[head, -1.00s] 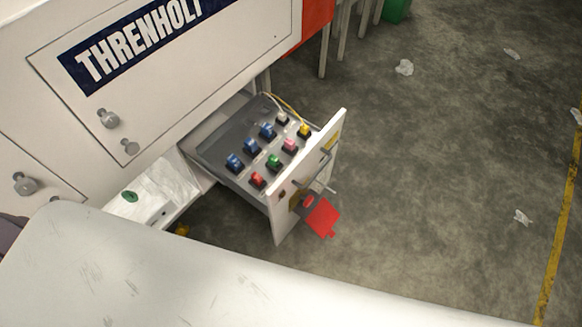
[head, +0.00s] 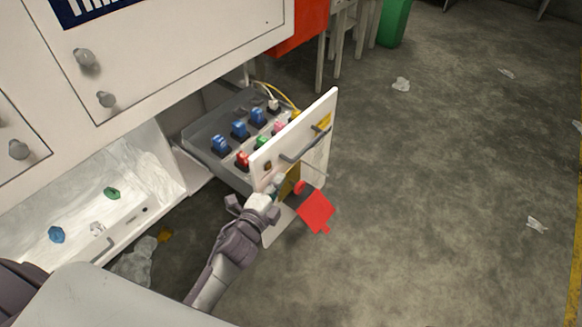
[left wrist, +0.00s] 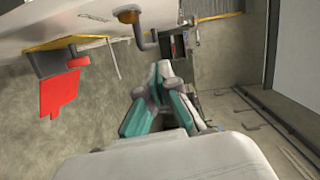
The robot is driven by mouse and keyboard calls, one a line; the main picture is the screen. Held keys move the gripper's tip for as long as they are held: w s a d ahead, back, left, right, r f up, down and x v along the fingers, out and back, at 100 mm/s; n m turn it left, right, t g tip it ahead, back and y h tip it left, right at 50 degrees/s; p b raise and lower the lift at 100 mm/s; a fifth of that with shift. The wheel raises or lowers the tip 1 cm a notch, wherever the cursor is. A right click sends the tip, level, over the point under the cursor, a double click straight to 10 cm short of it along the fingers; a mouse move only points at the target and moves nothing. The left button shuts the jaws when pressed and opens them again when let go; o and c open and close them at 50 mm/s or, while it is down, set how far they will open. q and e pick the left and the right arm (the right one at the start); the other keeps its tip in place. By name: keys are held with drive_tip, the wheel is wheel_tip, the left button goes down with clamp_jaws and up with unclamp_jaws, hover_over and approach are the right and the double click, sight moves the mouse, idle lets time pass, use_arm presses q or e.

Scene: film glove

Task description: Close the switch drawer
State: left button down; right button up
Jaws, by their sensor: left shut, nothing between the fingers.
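The switch drawer (head: 328,152) stands pulled out from the white cabinet, its white front panel facing right. Several coloured switches, blue, red, green and pink, show inside it. A grey bar handle (head: 305,146) is on the front. My left gripper (head: 277,184) is shut and empty by the lower near part of the front panel; contact is unclear. In the left wrist view the shut fingers (left wrist: 163,70) point toward the underside of the handle (left wrist: 143,40), with the panel across the top. My right gripper is not in view.
A red tag (head: 317,211) hangs at the front panel. A red box, white legs and a green bin (head: 394,22) stand behind. The floor to the right is mostly clear.

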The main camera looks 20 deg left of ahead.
use_arm(q)
wheel_tip(320, 180, up, 2)
drive_tip(key=r+m, duration=0.1)
drive_tip(key=b, duration=0.2)
hover_over(284, 159)
drive_tip(key=d, duration=0.1)
drive_tip(key=shift+s+d+f+t, duration=0.15)
drive_tip(key=shift+f+t, duration=0.1)
drive_tip(key=shift+t, duration=0.15)
drive_tip(key=shift+w+a, duration=0.2)
drive_tip(key=shift+a, duration=0.4)
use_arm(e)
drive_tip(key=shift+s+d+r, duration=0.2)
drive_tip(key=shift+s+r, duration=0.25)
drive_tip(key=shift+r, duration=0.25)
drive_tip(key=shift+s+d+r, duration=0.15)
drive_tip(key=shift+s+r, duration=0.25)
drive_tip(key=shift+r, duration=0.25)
